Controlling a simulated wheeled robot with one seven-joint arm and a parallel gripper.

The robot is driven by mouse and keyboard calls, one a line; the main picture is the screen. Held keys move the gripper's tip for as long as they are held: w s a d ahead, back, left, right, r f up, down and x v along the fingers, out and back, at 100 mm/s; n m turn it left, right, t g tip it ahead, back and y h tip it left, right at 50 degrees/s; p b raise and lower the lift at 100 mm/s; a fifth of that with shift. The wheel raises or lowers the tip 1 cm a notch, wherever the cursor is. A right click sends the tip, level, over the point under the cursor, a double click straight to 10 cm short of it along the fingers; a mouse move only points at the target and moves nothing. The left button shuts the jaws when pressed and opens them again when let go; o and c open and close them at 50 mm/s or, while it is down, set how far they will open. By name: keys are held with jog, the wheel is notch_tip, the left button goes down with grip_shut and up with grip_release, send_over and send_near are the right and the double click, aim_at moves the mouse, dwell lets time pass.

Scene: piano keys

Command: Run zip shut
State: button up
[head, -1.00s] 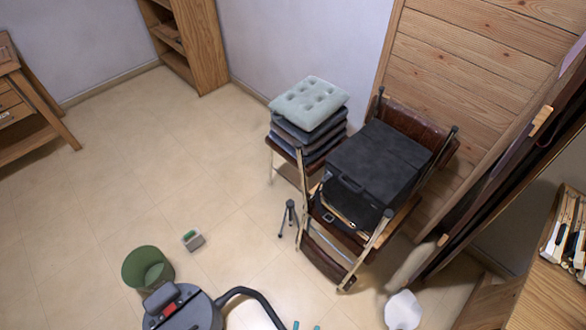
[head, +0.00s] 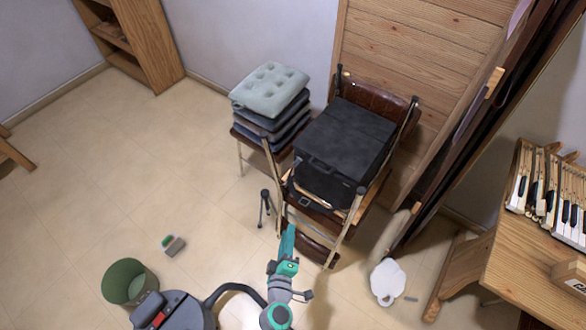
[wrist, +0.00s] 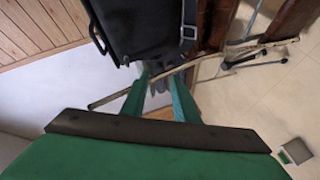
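A black box-shaped case (head: 350,140) sits on a brown folding chair (head: 372,98), its handle side facing the front left. It also shows upside down at the top of the wrist view (wrist: 140,25), with a strap and buckle on its right. I cannot make out a zip or its pull. My gripper (head: 289,230) is in front of the chair, at its lower front left, apart from the case in the head view. In the wrist view my gripper's teal fingers (wrist: 158,80) stand apart with nothing clear between them, close to the case's edge and the chair frame.
A stack of cushions (head: 270,90) on another chair stands left of the case. A small tripod (head: 264,207), a green bin (head: 128,282) and a white object (head: 387,282) are on the floor. Piano keys (head: 565,200) lie on a wooden bench at right.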

aim_at(295, 167)
jog(key=w+r+n+h, duration=0.1)
jog(key=w, duration=0.6)
jog(key=w+d+r+n+t, duration=0.1)
jog(key=w+r, duration=0.1)
jog(key=w, duration=0.6)
jog(key=w+d+r+n+t+h, duration=0.1)
jog(key=w+r, duration=0.1)
jog(key=w, duration=0.5)
jog(key=shift+w+d+r+h, duration=0.2)
jog(key=shift+w+h, duration=0.1)
jog(key=shift+c, duration=0.3)
jog(key=shift+a, duration=0.1)
grip_shut()
jog(key=shift+s+a+f, duration=0.1)
jog(key=shift+a, duration=0.1)
